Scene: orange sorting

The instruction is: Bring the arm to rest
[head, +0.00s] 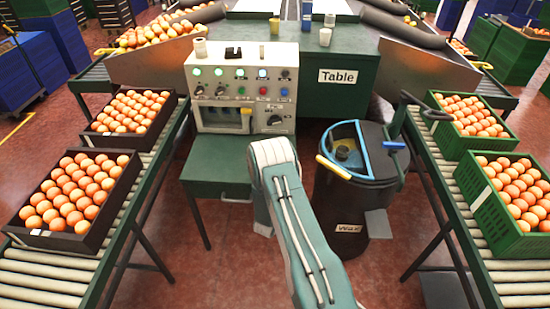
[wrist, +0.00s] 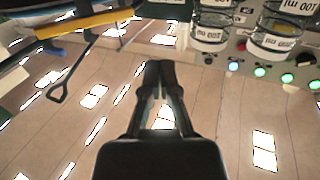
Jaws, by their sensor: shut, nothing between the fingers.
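My arm (head: 290,225) is folded up in the lower middle of the head view, in front of the green table (head: 405,85). Its elbow end stands before the control panel, and my gripper cannot be made out there. In the wrist view my gripper (wrist: 160,68) points up the picture with its two dark fingertips together. It is shut and empty, and nothing touches the fingers.
The control panel (head: 243,85) stands ahead, with a green side bench (head: 215,162) below it. A wax bin (head: 350,195) stands close right of my arm. Dark crates of oranges (head: 98,218) line the left conveyor; green crates (head: 483,218) line the right one. Two labelled beakers (wrist: 212,28) show upper right.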

